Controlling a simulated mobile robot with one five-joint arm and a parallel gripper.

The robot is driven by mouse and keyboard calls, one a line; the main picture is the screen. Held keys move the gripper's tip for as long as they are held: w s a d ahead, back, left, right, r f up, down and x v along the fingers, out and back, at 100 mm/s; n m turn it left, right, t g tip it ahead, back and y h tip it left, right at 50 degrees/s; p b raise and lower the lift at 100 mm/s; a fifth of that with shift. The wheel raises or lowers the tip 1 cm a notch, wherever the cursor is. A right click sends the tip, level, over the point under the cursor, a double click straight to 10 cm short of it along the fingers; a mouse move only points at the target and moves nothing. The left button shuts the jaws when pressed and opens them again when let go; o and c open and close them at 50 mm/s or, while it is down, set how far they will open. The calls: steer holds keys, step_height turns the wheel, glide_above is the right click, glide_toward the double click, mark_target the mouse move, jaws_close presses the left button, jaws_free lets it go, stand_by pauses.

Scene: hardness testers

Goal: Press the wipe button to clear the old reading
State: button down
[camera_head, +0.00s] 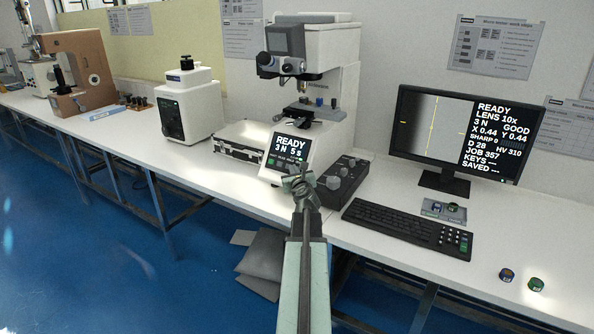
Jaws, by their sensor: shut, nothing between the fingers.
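The hardness tester (340,50) stands on the bench with a tilted front panel (290,147) that reads READY, 3 N 5 s. A row of small keys (280,160) lies under that reading; their labels are too small to read, so I cannot tell which is the wipe button. The monitor (468,135) shows READY, LENS 10x, D 28, HV 310, JOB 357, with dashes after KEYS and SAVED. My gripper (301,172) is shut and empty, in front of the panel's lower right part and hiding some of it. I cannot tell whether it touches.
A black knob box (345,182) stands right of my gripper. A keyboard (408,228) and a small grey tray (443,210) lie before the monitor. Two small round blocks (536,285) sit near the bench's right front edge. A white machine (189,105) stands left.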

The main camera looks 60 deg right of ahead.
steer(key=shift+d+f, duration=0.1)
stand_by(0.5)
steer(key=shift+d+f, duration=0.1)
steer(key=shift+d, duration=0.15)
steer(key=shift+d+f+b, duration=0.15)
steer(key=shift+d+b, duration=0.1)
steer(key=shift+b, duration=0.1)
stand_by(0.5)
steer(key=shift+a+r+p, duration=0.35)
steer(key=shift+a, duration=0.25)
steer(key=a+r+p, duration=0.1)
steer(key=a, duration=0.2)
steer(key=a+r+p, duration=0.1)
steer(key=shift+a+r+p, duration=0.15)
steer(key=shift+r+p, duration=0.15)
stand_by(0.3)
stand_by(0.5)
